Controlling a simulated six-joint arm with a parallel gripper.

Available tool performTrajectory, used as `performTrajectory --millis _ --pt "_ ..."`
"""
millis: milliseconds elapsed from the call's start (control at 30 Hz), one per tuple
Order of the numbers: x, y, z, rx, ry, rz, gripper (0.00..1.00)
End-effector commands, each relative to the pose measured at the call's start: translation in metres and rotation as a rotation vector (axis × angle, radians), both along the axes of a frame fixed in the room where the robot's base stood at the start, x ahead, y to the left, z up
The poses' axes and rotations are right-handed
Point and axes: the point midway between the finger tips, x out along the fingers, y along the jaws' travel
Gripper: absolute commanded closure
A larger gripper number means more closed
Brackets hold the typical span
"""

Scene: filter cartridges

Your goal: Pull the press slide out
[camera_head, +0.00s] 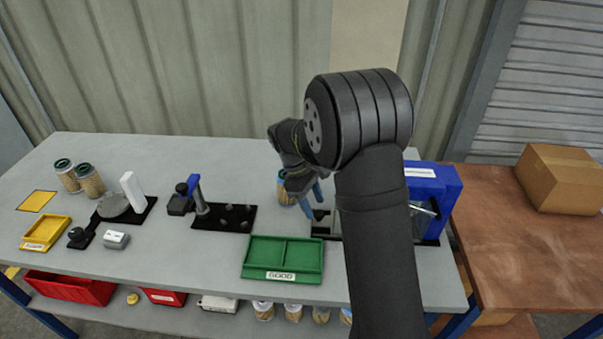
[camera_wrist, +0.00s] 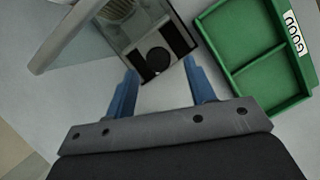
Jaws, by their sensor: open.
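The blue press (camera_head: 436,195) stands at the right end of the grey bench, partly hidden behind my arm. Its slide shows in the wrist view as a dark plate (camera_wrist: 178,36) with a round black knob (camera_wrist: 157,60) near its end. In the head view a dark part of the slide (camera_head: 320,231) shows just left of my arm. My gripper (camera_head: 313,198) has blue fingers, open and empty. In the wrist view my gripper (camera_wrist: 160,66) has its fingertips on either side of the knob in the picture; I cannot tell whether they touch it.
A green GOOD tray (camera_head: 283,279) lies close to the slide, and also shows in the wrist view (camera_wrist: 262,80). A clear panel (camera_wrist: 75,38) stands beside the slide. A black stand (camera_head: 224,216), yellow tray (camera_head: 46,233) and jars (camera_head: 90,181) are farther left.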

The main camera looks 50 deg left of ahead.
Motion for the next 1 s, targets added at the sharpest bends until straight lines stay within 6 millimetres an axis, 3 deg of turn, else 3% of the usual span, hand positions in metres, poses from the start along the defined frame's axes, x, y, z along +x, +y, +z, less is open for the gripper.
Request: performTrajectory --millis 533,733,1000 --pt "-0.019 0.045 0.117 0.004 0.000 0.001 0.50" --pt "-0.023 0.053 0.138 0.002 0.000 0.001 0.50" --pt "-0.023 0.055 0.142 0.003 0.001 0.001 0.50"
